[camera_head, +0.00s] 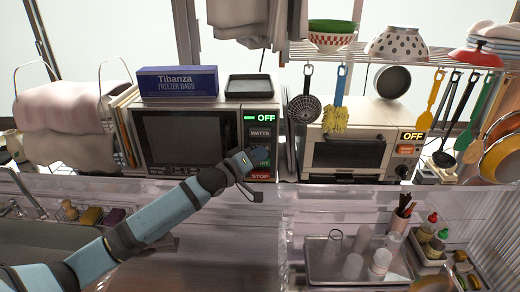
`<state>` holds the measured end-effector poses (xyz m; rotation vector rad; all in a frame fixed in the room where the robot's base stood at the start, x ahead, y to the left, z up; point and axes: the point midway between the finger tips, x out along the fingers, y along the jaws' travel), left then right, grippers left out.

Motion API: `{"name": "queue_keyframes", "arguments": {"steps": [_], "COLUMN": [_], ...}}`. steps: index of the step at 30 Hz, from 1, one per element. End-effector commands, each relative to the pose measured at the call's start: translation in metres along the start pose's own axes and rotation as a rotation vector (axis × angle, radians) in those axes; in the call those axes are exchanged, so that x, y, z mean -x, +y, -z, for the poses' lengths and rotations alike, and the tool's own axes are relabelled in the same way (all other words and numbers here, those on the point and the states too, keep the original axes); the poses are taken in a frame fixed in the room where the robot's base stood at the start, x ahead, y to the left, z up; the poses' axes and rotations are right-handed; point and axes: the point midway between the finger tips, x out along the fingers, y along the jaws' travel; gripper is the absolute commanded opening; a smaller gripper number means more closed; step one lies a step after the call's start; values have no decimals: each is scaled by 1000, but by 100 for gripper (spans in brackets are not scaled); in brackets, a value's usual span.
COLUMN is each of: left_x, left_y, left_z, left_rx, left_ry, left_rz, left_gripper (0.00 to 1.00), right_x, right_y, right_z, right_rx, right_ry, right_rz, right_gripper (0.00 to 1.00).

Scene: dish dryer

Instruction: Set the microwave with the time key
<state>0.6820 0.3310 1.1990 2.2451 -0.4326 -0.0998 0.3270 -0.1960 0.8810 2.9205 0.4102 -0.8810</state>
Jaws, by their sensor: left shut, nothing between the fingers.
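The microwave (183,139) stands on the back counter with its door shut. My left gripper (258,157) is shut and empty, right at the key panel. It covers the keys between WATTS and STOP, so the time key's label is not readable. I cannot tell whether the fingertips touch a key. My right gripper is not in view.
A box of freezer bags (177,82) and a dark tray (249,87) lie on top of the microwave. A toaster oven (347,145) stands to the right, under hanging utensils. A tray of glasses (325,277) is at the front right. The sink is at the left.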

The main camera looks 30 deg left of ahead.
Motion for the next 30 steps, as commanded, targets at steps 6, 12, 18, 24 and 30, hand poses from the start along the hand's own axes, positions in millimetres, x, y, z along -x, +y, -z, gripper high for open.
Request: {"name": "queue_keyframes", "arguments": {"steps": [6,12,18,24,30], "left_x": [-2,-4,-5,-6,-6], "left_y": [-1,-3,-4,-5,-5], "left_z": [2,3,5,7,8], "left_rx": [-1,-1,-2,-3,-4], "left_ry": [1,1,2,3,5], "left_rz": [0,1,1,1,1], "left_gripper": [0,0,0,0,0], "right_x": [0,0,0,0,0], "right_y": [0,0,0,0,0], "right_z": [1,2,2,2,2], "right_rx": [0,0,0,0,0], "right_ry": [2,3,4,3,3], "right_rz": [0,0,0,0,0], "right_gripper": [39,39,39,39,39]}}
